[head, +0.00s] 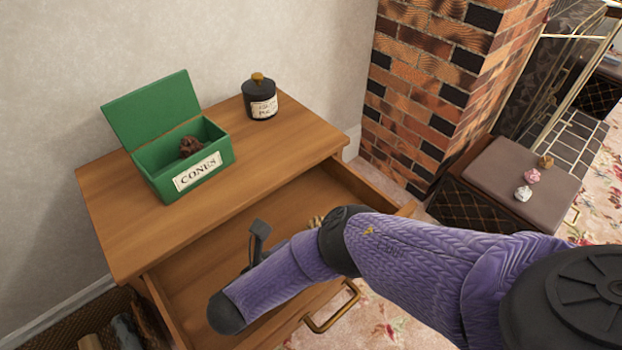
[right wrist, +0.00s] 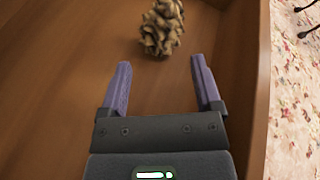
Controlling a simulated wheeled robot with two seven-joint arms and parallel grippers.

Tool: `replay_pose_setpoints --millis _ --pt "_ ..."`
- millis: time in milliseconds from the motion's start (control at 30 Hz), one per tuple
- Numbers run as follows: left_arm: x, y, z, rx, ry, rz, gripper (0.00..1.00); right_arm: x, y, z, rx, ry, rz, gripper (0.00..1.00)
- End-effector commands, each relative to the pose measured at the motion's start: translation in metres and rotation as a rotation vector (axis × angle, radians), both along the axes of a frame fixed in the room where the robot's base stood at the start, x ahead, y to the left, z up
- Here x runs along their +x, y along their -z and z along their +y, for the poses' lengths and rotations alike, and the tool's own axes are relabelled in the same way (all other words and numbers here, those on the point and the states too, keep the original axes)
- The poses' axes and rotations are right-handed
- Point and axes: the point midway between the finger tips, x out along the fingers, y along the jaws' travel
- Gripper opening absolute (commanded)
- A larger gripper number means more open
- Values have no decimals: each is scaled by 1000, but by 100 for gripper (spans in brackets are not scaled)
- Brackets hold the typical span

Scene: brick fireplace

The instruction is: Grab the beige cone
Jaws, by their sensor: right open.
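The beige cone (right wrist: 161,28) lies in the open drawer (right wrist: 60,90) of a wooden dresser. In the head view only a small part of the cone (head: 316,221) shows past my right arm. My right gripper (right wrist: 160,78) is open and empty inside the drawer. Its two purple fingers point toward the cone, which lies just beyond the fingertips, roughly centred between them. In the head view my right arm hides most of this gripper. My left gripper is not in view.
A green open box (head: 222,153) labelled "CONES" holds a dark brown cone (head: 190,146) on the dresser top (head: 125,220). A black jar (head: 260,98) stands beside it. Several small ornaments sit on a brown ottoman (head: 490,175). The drawer wall (right wrist: 255,80) runs close right of the gripper.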

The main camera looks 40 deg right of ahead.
Motion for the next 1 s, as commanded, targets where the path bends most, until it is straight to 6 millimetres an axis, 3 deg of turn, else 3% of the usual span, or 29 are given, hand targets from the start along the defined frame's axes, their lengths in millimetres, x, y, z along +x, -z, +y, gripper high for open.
replay_pose_setpoints --millis 33,400,667,1000 --pt "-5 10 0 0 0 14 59 2 12 -10 -1 3 4 82" --pt "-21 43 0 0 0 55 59 22 37 -66 -1 2 4 82" --pt "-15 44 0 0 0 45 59 24 34 -72 0 1 0 82" --pt "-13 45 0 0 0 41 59 24 34 -72 -1 1 1 17"
